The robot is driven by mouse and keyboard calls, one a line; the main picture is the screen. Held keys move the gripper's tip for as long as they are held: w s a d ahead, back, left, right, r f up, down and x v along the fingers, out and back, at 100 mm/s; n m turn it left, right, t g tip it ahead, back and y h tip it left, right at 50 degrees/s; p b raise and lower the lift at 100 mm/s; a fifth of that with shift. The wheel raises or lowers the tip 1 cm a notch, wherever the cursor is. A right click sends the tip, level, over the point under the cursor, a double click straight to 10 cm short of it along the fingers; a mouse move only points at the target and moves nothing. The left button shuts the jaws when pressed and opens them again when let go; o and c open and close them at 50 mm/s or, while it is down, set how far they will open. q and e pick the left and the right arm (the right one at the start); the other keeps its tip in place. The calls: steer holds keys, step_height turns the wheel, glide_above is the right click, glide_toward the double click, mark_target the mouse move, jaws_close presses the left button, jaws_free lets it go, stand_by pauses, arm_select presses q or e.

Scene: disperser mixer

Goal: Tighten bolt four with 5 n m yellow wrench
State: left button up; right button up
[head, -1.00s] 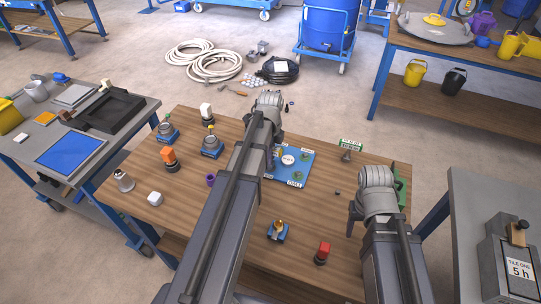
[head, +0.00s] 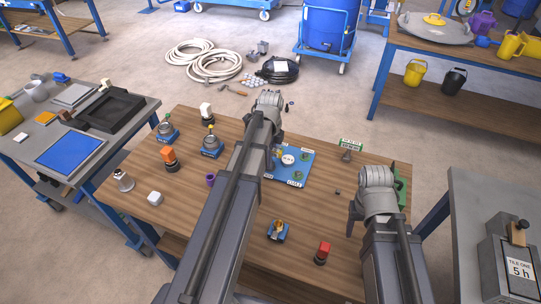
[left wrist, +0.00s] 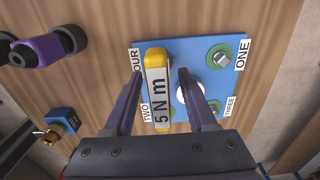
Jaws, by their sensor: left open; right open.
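The yellow wrench (left wrist: 156,90) with the "5 N m" label stands over the blue plate (left wrist: 210,45) in the left wrist view. It is beside the partly covered FOUR label, and bolt four is hidden. My left gripper (left wrist: 161,74) is open, with one finger on each side of the wrench. I cannot tell whether the fingers touch it. Bolt one (left wrist: 221,57) shows on its green ring. In the head view the plate (head: 297,170) lies on the wooden table, and my left arm hides the wrench and my left gripper. My right gripper (head: 354,219) is open over the table's right side.
A purple tool (left wrist: 40,48) lies left of the plate in the left wrist view.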

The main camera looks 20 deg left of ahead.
arm_select(q)
step_height(320, 180, up, 8)
steer(key=p, duration=0.7)
steer(key=shift+f, duration=0.25)
arm_select(e)
step_height(320, 180, up, 7)
steer(key=shift+r, duration=0.2)
arm_select(q)
steer(key=shift+a+r, duration=0.1)
step_height(320, 180, down, 8)
steer(key=b, duration=0.7)
steer(key=shift+b, duration=0.4)
arm_select(e)
step_height(320, 180, down, 8)
steer(key=shift+r, duration=0.1)
